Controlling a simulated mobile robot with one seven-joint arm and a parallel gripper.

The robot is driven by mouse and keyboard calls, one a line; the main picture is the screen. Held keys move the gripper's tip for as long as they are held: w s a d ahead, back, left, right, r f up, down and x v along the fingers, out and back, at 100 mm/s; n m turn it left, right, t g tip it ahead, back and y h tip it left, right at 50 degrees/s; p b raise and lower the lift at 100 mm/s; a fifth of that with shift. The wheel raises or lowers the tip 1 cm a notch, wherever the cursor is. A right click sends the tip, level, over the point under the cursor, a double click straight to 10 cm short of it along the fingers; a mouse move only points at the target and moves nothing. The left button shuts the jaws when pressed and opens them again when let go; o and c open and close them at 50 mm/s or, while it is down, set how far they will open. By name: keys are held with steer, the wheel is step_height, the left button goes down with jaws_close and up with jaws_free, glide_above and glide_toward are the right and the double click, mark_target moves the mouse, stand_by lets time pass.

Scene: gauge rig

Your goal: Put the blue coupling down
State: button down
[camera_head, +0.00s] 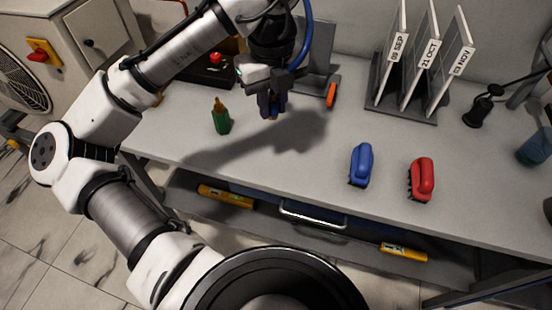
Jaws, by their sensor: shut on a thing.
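My gripper (273,113) is above the back half of the grey workbench (310,150), fingers pointing down. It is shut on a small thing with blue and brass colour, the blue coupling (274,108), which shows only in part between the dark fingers. The rest of the coupling is hidden. The shadow of my arm and gripper falls on the bench in front, and the coupling seems to be off the surface, though the exact height is hard to tell.
An orange-handled tool (331,95) is to the right. A blue brush (361,165) and a red brush (421,180) lie at front right. A rack (400,107) holds dated panels. The bench's front middle is clear.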

mark_target(273, 166)
step_height(273, 166, down, 16)
steer(key=shift+f, duration=0.25)
steer(key=shift+f, duration=0.15)
steer(key=c, duration=1.3)
jaws_free()
steer(key=shift+o, duration=0.2)
step_height(273, 166, up, 12)
